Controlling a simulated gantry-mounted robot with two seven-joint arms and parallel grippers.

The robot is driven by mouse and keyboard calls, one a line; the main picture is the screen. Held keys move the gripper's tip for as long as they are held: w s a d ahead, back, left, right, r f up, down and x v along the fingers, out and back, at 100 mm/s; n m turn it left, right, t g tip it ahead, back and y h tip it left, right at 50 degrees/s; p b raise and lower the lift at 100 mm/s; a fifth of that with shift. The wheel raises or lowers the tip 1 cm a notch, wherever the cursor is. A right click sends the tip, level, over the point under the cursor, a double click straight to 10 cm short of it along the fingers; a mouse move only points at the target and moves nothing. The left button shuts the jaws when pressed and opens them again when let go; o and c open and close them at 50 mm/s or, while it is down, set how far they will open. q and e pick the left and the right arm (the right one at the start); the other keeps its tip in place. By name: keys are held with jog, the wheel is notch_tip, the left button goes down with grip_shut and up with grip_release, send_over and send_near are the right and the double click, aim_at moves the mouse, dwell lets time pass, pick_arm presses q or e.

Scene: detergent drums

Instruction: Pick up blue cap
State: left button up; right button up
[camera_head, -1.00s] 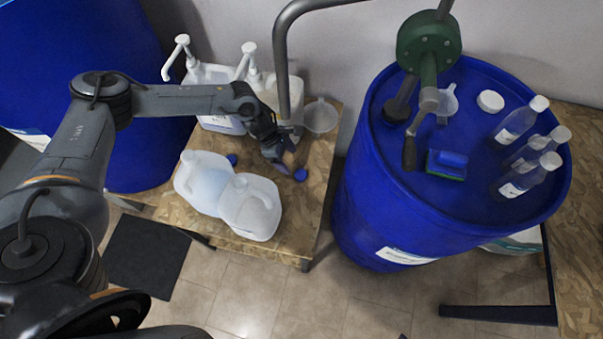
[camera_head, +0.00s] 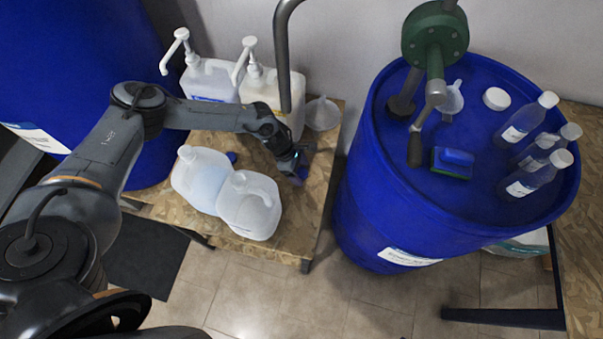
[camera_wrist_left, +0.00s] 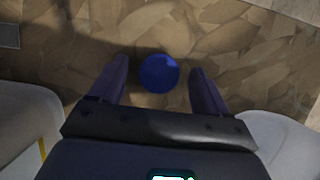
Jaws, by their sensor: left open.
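A round blue cap (camera_wrist_left: 159,73) lies on the wooden table between the two open fingers of my left gripper in the wrist view. In the head view my left gripper (camera_head: 298,167) points down over the table's right part and mostly covers this cap. The fingers stand apart on either side of the cap, with a gap on both sides. Whether they are at the cap's height I cannot tell. A second blue cap (camera_head: 231,157) lies on the table behind the white jugs. My right gripper is not in view.
Two translucent jugs (camera_head: 249,205) stand at the table's front. Two white pump bottles (camera_head: 211,80) and a clear funnel (camera_head: 322,114) are at the back. A blue drum (camera_head: 380,210) on the right carries bottles, a brush and a green pump. A metal pipe (camera_head: 283,50) hangs above the table.

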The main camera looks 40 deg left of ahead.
pick_arm(q)
jog(key=c, duration=1.1)
jog(key=shift+r, duration=0.2)
